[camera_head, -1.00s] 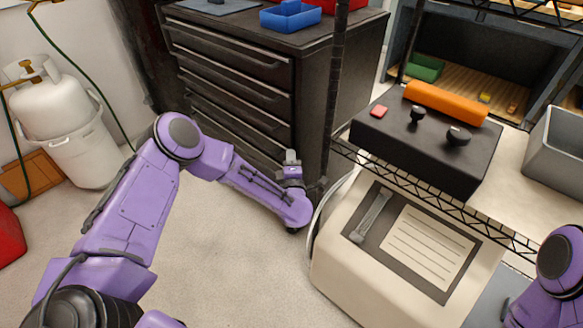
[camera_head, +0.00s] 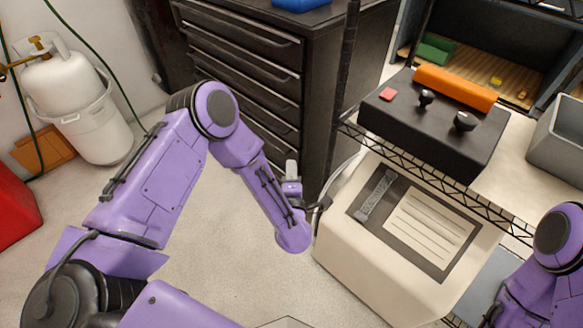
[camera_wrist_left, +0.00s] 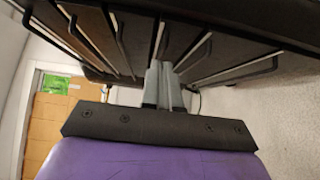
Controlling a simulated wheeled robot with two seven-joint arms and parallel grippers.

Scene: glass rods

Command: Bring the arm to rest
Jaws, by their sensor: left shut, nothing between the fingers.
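My left arm is purple and comes in from the left in the head view, bent at the elbow, with its forearm pointing down and right. My left gripper (camera_head: 291,169) is small and grey at the wrist, in front of the dark drawer cabinet. In the left wrist view the two grey fingers (camera_wrist_left: 162,84) are together with nothing between them. The cabinet's dark drawers and handles (camera_wrist_left: 200,48) fill the top of that view. Part of my right arm shows at the lower right edge of the head view; its gripper is out of view.
The black drawer cabinet (camera_head: 245,70) stands behind my left forearm. To its right are a wire shelf (camera_head: 440,192) bearing a black box (camera_head: 435,128) and, below, a cream-coloured machine (camera_head: 345,240). A white gas tank (camera_head: 65,85) stands at left. Pale floor is clear beside the forearm.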

